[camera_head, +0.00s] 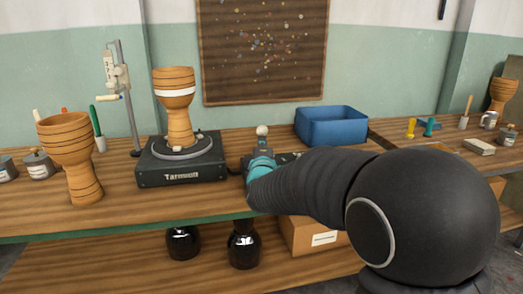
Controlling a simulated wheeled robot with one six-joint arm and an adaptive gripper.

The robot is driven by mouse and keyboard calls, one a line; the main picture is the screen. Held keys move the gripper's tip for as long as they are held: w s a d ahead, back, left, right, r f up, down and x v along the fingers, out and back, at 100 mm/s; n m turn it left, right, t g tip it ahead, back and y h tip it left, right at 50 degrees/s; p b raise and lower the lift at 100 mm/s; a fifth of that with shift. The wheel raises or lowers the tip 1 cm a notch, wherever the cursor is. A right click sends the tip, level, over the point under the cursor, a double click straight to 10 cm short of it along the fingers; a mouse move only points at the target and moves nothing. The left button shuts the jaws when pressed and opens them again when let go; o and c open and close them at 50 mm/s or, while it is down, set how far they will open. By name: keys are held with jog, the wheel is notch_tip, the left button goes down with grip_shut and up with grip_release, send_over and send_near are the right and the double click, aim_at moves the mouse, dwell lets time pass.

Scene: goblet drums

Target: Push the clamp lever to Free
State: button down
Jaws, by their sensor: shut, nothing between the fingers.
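A short lever with a pale ball knob (262,131) stands up just beyond the end of my arm, on or behind a low dark unit (286,158) beside the turntable. I take this as the clamp lever; no Free marking can be read. My gripper (261,153), past the teal wrist band, is shut and empty. It is right in front of the lever's lower part, mostly hidden by my wrist. I cannot tell whether it touches the lever. A striped wooden goblet drum (179,128) stands upright on the black turntable base (184,175) to the left.
A metal post (129,103) with a sliding head stands behind the turntable. Another goblet drum (73,160) and small pots (38,167) are at left. A blue bin (331,126) stands behind my arm. Dark jars (243,246) and a cardboard box (302,238) sit below the bench.

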jog(key=shift+w+a+r+p, duration=0.1)
jog(key=shift+w+a+p, duration=0.15)
jog(key=shift+w, duration=0.9)
jog(key=shift+w+a+r+p, duration=0.1)
jog(key=shift+w+a, duration=0.25)
jog(key=shift+w, duration=0.75)
jog(key=s+r, duration=0.6)
jog(key=s, duration=0.6)
jog(key=shift+d+r+p, duration=0.3)
jog(key=shift+r+p, duration=0.1)
jog(key=shift+p, duration=0.05)
